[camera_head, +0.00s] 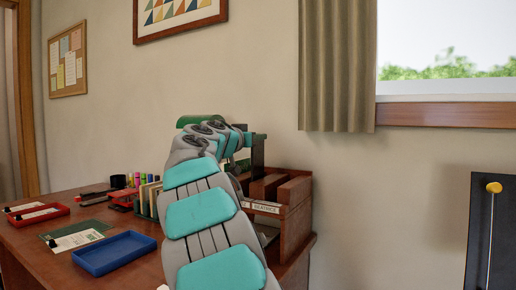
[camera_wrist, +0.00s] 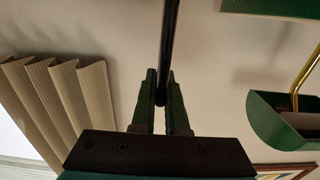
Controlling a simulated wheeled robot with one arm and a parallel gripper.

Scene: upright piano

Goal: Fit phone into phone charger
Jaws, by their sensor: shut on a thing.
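My gripper (camera_wrist: 161,100) is shut on a thin, dark, bar-like thing (camera_wrist: 169,45) in the wrist view. It is seen edge-on and runs from between the fingertips up past the top edge of the picture. It is probably the phone, but its face does not show. In the head view my arm covers most of the area around the gripper, and a dark upright shape (camera_head: 258,152) shows just past the wrist, above the desk organizer. I cannot make out the phone charger in either view.
A wooden desk organizer (camera_head: 292,192) stands at the desk's right end. A green lamp shade (camera_wrist: 283,124) is close on the right in the wrist view. Blue (camera_head: 114,252) and red (camera_head: 38,213) trays lie on the desk's left. A curtain (camera_head: 337,65) hangs behind, right.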

